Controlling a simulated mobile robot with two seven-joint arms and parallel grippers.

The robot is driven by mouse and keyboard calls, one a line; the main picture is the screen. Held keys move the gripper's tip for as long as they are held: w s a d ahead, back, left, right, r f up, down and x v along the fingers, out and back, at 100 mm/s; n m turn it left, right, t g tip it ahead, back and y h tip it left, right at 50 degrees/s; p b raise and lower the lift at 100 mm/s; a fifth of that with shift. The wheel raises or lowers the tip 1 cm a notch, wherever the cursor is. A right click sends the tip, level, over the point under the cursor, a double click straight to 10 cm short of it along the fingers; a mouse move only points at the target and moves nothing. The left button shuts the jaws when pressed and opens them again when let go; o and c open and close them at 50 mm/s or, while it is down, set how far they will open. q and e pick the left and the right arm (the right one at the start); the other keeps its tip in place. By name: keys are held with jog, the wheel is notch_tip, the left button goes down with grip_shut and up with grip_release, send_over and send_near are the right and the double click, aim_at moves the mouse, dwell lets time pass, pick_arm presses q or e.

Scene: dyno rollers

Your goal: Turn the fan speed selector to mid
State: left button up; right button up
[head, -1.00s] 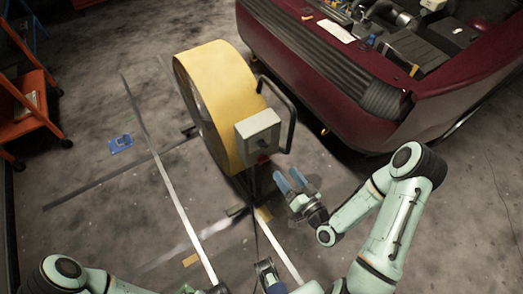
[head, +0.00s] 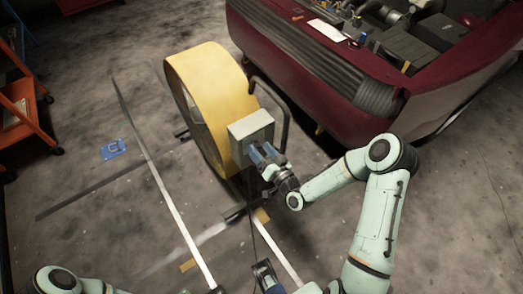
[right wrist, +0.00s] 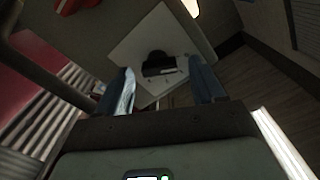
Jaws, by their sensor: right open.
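The fan (head: 208,100) is a large yellow drum standing on the floor, with a grey control box (head: 250,128) on its near side. In the right wrist view the box's pale panel (right wrist: 135,48) carries a dark selector knob (right wrist: 160,64) with small marks around it. My right gripper (head: 264,156) is open at the box's face. In the right wrist view its two blue fingers are apart, one to each side below the knob, and nothing shows between them. I cannot tell whether they touch the panel. My left gripper (head: 266,274) is low at the bottom edge, partly cut off.
A dark handle bar (head: 285,112) curves beside the control box. A dark red car (head: 330,90) with its engine bay open stands behind at the right. An orange cart (head: 22,105) stands at the left. The floor left of the fan is mostly clear.

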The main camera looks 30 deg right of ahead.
jog(key=c, duration=1.1)
jog(key=shift+o, duration=0.2)
jog(key=m, duration=0.3)
jog(key=shift+d+m, duration=0.1)
jog(key=shift+m, duration=0.3)
jog(key=m, duration=0.3)
jog(key=shift+m+p, duration=0.3)
jog(key=shift+p, duration=0.05)
jog(key=m, duration=0.4)
jog(key=shift+d+f+m+p, duration=0.1)
jog(key=shift+m+p, duration=0.2)
jog(key=shift+m, duration=1.8)
jog(key=shift+f, duration=0.1)
